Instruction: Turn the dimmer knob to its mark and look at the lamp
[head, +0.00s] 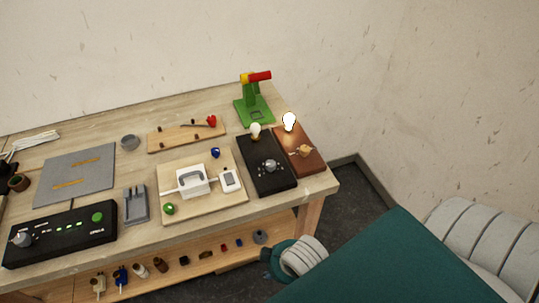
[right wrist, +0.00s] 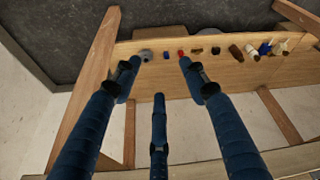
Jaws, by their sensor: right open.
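A black board (head: 250,178) near the table's right end carries a grey round knob (head: 270,166) and a cream bulb (head: 255,131) that looks unlit. A brown board (head: 313,165) beside it carries a tan knob (head: 305,151) and a brightly glowing bulb (head: 289,122). I cannot tell which knob is the dimmer; their marks are too small to read. My right gripper (right wrist: 157,80) has its blue fingers spread and empty, before the lower shelf in the right wrist view, away from both knobs. My left gripper is not in view.
A black control box (head: 60,238) with a knob and green button stands at the left. A wooden board (head: 205,207) with white fittings and a green stand (head: 252,110) are on the table. The lower shelf (head: 205,262) holds several small parts.

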